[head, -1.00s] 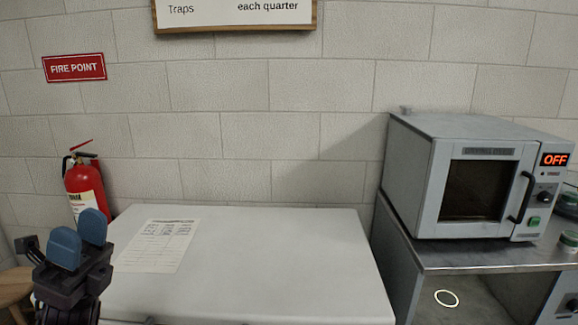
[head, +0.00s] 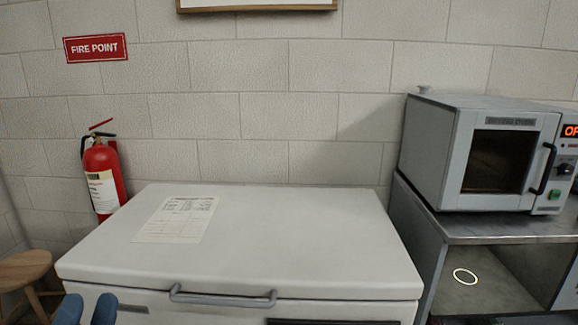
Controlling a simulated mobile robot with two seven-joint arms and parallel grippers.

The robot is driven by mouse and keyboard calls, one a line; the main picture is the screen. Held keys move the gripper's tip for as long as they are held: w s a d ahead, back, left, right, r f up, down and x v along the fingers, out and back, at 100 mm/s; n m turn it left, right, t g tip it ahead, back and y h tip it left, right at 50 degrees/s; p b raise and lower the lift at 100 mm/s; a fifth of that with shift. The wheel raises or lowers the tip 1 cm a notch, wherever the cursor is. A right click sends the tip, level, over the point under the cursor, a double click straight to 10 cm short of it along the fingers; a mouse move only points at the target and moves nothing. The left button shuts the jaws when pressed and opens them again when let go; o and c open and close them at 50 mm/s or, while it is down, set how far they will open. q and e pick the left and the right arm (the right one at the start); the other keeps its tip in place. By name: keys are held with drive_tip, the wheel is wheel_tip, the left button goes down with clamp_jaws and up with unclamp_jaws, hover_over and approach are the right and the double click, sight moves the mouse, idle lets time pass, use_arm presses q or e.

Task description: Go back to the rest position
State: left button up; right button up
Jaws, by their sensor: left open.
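My left gripper (head: 86,311) shows only at the bottom left edge of the head view. Its two blue fingertips stand apart with nothing between them, so it is open and empty. It is in front of the white chest (head: 290,240), near the left end of its front face. The rest of my left arm is below the picture. My right gripper is not in view.
The white chest has a closed lid, a grey handle (head: 222,298) and a paper sheet (head: 177,219) on top. A wooden stool (head: 24,270) and a red fire extinguisher (head: 104,178) stand at left. A grey oven (head: 480,155) sits on a metal bench (head: 470,228) at right.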

use_arm(q)
wheel_tip(320, 180, down, 19)
drive_tip(key=s+n+g+y+b, duration=0.2)
drive_tip(key=n+g+y+b, duration=0.25)
drive_tip(key=n+y, duration=0.35)
drive_tip(key=s+d+f+n+g+b, duration=0.1)
drive_tip(key=s+f+n+g+b, duration=0.25)
drive_tip(key=f, duration=0.35)
drive_tip(key=s+d+f+n+g+y+b, duration=0.1)
drive_tip(key=s+f+n+g+b, duration=0.2)
drive_tip(key=s+f, duration=0.3)
drive_tip(key=s+d+f+n+g+b, duration=0.1)
drive_tip(key=s+f+n+g+b, duration=0.25)
drive_tip(key=f, duration=0.45)
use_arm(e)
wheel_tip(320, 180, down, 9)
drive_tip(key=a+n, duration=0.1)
use_arm(q)
wheel_tip(320, 180, up, 11)
drive_tip(key=s+n+g+p, duration=0.1)
drive_tip(key=p, duration=2.1)
drive_tip(key=shift+a+n+y, duration=0.3)
drive_tip(key=shift+a+y, duration=0.05)
drive_tip(key=shift+y, duration=0.05)
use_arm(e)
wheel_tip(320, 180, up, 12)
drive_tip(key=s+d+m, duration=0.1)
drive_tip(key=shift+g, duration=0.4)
